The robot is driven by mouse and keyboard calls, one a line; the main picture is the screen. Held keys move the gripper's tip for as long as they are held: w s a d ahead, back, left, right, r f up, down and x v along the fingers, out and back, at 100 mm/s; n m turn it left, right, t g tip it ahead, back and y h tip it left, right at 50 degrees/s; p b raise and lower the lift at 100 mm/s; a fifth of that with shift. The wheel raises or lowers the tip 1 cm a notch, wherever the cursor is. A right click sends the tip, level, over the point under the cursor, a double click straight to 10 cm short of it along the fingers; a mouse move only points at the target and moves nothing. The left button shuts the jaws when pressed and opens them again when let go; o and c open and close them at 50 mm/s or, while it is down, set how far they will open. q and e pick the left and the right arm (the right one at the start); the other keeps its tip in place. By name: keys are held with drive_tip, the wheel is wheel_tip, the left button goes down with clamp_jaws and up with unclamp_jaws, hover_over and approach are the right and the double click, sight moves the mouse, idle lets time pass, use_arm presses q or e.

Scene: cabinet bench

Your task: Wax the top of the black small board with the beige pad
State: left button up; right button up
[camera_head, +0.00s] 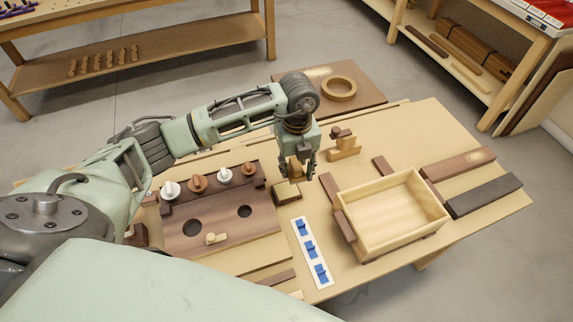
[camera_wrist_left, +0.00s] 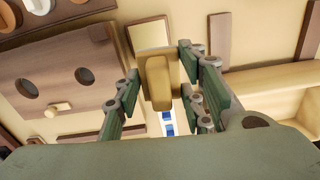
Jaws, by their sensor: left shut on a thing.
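The black small board (camera_head: 484,196) lies flat near the table's right edge, apart from my gripper. My left gripper (camera_head: 298,172) points down over the middle of the table, shut on a beige wooden block that I take for the beige pad (camera_head: 296,169). In the left wrist view the beige pad (camera_wrist_left: 158,82) sits between the fingers of the left gripper (camera_wrist_left: 163,88). Just below it is a small dark-rimmed holder (camera_head: 287,198) with a beige top, which also shows in the wrist view (camera_wrist_left: 148,36). The pad's underside is hidden. My right gripper is not in view.
An open wooden box (camera_head: 390,213) stands between my gripper and the black board. A brown board (camera_head: 458,163) lies behind the black one. A brown panel with knobs (camera_head: 225,222) is at left, and a white strip with blue pieces (camera_head: 311,252) is in front.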

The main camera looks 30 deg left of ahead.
sight(289, 166)
use_arm(q)
drive_tip(key=n, duration=0.2)
drive_tip(key=a+f+n+p, duration=0.1)
drive_tip(key=n, duration=0.2)
drive_tip(key=a+f+n, duration=0.1)
drive_tip(key=n, duration=0.2)
drive_tip(key=shift+w+f, duration=0.15)
drive_tip(key=shift+f, duration=0.05)
drive_tip(key=n, duration=0.2)
drive_tip(key=f+n, duration=0.1)
drive_tip(key=shift+a+f+n+p, duration=0.15)
drive_tip(key=shift+a+n+p, duration=0.2)
drive_tip(key=shift+n, duration=0.05)
drive_tip(key=shift+f, duration=0.3)
wheel_tip(289, 166, down, 5)
drive_tip(key=b, duration=0.5)
drive_tip(key=shift+f, duration=0.25)
drive_tip(key=shift+f+b, duration=0.4)
drive_tip(key=shift+f, duration=0.1)
idle(0.4)
